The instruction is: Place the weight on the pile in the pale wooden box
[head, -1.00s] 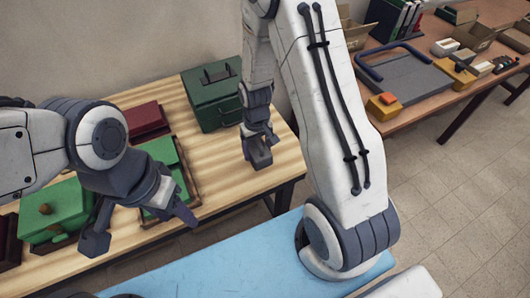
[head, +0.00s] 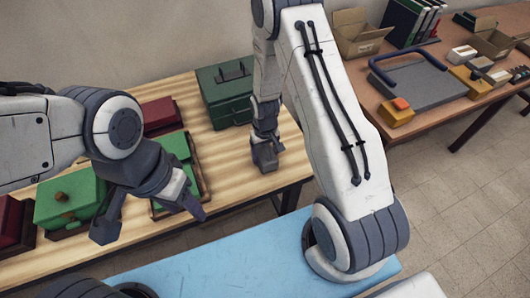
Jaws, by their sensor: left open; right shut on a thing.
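My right gripper (head: 265,160) points down over the right end of the light wooden table (head: 225,165), in front of a dark green case. It is shut on a small dark thing, mostly hidden by the fingers, so I cannot tell whether it is the weight. My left gripper (head: 150,222) is open and empty at the table's front edge, in front of a green pile (head: 178,155) in a brown wooden tray (head: 203,178). Another green pile (head: 72,205) with a brown knob lies to its left. I cannot tell which container is the pale wooden box.
The dark green case (head: 226,98) stands at the back of the table. Dark red covers (head: 160,114) lie behind the green pile. A blue surface (head: 230,265) is in front. A brown desk (head: 425,120) with boxes and binders stands at right.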

